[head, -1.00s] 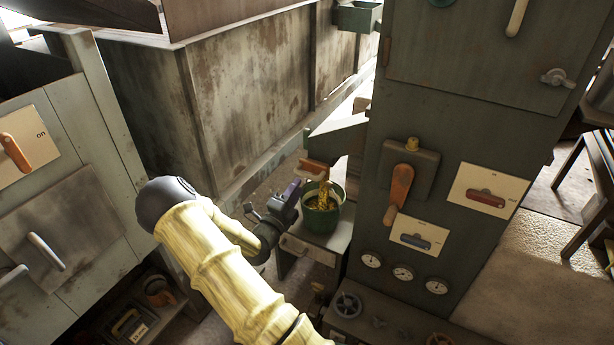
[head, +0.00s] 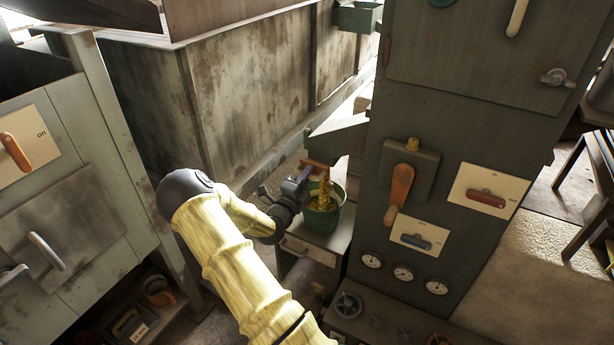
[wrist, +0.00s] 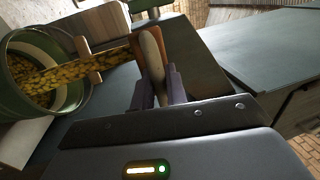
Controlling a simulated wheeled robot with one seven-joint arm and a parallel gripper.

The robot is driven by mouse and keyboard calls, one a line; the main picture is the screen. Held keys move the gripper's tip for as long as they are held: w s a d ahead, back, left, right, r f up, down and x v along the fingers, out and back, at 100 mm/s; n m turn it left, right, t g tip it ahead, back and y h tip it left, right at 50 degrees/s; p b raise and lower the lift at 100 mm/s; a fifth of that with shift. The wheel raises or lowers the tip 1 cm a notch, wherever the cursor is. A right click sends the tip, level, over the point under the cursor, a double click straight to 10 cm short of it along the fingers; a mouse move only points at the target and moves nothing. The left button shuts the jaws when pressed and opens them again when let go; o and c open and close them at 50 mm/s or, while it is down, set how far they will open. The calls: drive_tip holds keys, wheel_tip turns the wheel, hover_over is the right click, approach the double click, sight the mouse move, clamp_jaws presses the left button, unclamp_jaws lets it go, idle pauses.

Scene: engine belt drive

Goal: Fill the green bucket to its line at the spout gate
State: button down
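The green bucket (head: 322,222) stands on a small bench under the spout (head: 337,137). A yellow stream of grain (head: 323,190) pours into it; grain covers the bottom inside the bucket (wrist: 8,100) in the wrist view. I cannot make out the fill line. The orange-brown spout gate (head: 316,166) is at the spout's mouth, and its upright tan handle (wrist: 151,62) shows in the wrist view. My gripper (head: 303,180) is at the gate, left of the stream. In the wrist view its purple fingers (wrist: 159,90) lie either side of the handle; whether they press on it is unclear.
The grey-green cabinet (head: 448,130) with an orange lever (head: 399,190), red and blue handles and several gauges stands right of the spout. A large rusty bin (head: 245,85) is behind. A panel with an orange switch (head: 15,151) is at left.

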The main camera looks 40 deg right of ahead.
drive_tip(key=shift+d+f+b, duration=0.1)
drive_tip(key=shift+f+b, duration=0.05)
drive_tip(key=shift+b, duration=0.4)
drive_tip(key=shift+w+d, duration=0.1)
drive_tip(key=shift+w, duration=0.05)
drive_tip(key=c, duration=1.5)
unclamp_jaws()
drive_tip(key=v, duration=1.7)
